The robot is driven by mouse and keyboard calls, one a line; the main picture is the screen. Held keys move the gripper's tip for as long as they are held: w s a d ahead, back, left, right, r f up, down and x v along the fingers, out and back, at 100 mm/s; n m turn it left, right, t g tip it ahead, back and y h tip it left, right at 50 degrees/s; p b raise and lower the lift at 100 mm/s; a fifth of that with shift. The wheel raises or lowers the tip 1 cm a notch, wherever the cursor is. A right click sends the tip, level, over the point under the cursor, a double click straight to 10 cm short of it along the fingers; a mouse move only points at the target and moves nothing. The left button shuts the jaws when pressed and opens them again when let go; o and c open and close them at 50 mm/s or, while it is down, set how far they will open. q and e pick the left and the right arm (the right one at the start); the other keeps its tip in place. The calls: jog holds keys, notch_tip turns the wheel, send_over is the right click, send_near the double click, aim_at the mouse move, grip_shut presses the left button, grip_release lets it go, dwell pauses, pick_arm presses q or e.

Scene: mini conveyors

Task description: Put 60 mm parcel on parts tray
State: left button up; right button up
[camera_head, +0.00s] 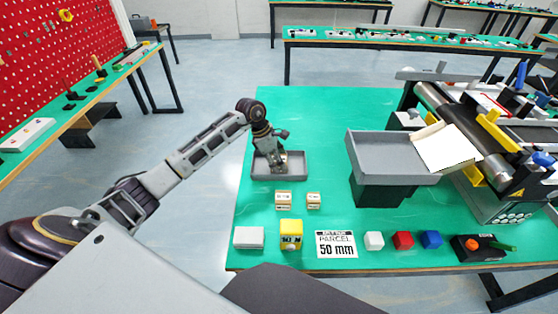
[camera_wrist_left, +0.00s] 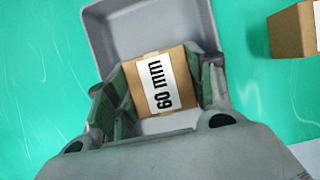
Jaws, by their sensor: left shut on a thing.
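The 60 mm parcel (camera_wrist_left: 160,86) is a brown box with a white label reading "60 mm". In the left wrist view it sits between the fingers of my left gripper (camera_wrist_left: 160,88), which is shut on it. The grey parts tray (camera_wrist_left: 100,28) lies beneath and around the parcel in that view. In the head view the tray (camera_head: 296,166) is on the green table, and my left gripper (camera_head: 274,164) points down into its left part. The parcel is mostly hidden by the gripper there. I cannot tell whether the parcel touches the tray floor. My right gripper is not in view.
Two small labelled parcels (camera_head: 284,200) stand just in front of the tray. A grey chute (camera_head: 380,150) and conveyor (camera_head: 450,115) stand right.

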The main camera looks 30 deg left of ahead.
pick_arm(q)
jog(key=shift+f, duration=0.1)
jog(key=o, duration=1.1)
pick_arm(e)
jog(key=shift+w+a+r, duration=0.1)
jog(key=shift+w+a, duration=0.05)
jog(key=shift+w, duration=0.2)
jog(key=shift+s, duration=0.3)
